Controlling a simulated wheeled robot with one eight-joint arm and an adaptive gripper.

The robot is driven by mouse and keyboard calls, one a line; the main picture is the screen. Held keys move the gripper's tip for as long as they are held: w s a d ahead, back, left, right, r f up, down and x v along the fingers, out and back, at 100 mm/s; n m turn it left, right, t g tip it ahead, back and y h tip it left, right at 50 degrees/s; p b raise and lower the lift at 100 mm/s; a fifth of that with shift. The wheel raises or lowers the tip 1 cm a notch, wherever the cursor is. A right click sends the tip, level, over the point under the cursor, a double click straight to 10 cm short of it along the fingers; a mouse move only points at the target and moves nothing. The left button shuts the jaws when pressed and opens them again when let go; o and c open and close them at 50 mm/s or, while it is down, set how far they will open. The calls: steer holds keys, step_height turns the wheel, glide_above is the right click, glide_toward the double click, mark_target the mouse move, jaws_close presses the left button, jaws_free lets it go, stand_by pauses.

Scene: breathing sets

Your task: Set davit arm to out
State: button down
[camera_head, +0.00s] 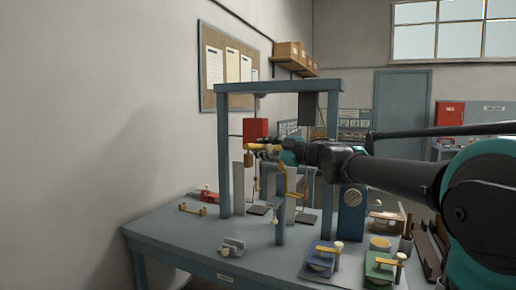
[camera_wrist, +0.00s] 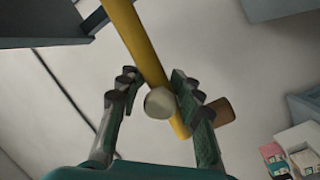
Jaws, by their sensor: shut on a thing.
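The davit arm is a yellow bar that crosses the upper middle of the wrist view (camera_wrist: 140,40), with a pale round knob (camera_wrist: 160,102) near its lower end. In the head view its yellow end (camera_head: 262,147) shows below the top beam of the blue-grey frame. My gripper (camera_wrist: 157,88) has a finger on each side of the knob and is shut on the davit arm there. In the head view my gripper (camera_head: 277,150) reaches in from the right and partly hides the arm. The bar's pivot cannot be made out.
The blue-grey frame (camera_head: 223,150) stands on a table (camera_head: 180,243). Small fixtures with yellow levers (camera_head: 323,258) sit at the table's front right. A red box (camera_head: 255,130) shows behind the gripper. A brown cylinder (camera_wrist: 223,110) lies beside my right finger.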

steer(key=shift+s+d+n+g, duration=0.2)
steer(key=shift+d+n+g, duration=0.1)
steer(key=shift+g, duration=0.1)
steer(key=c, duration=1.3)
jaws_free()
steer(key=shift+a, duration=0.1)
steer(key=v, duration=1.2)
steer(key=shift+f, duration=0.25)
steer(key=shift+w, duration=0.1)
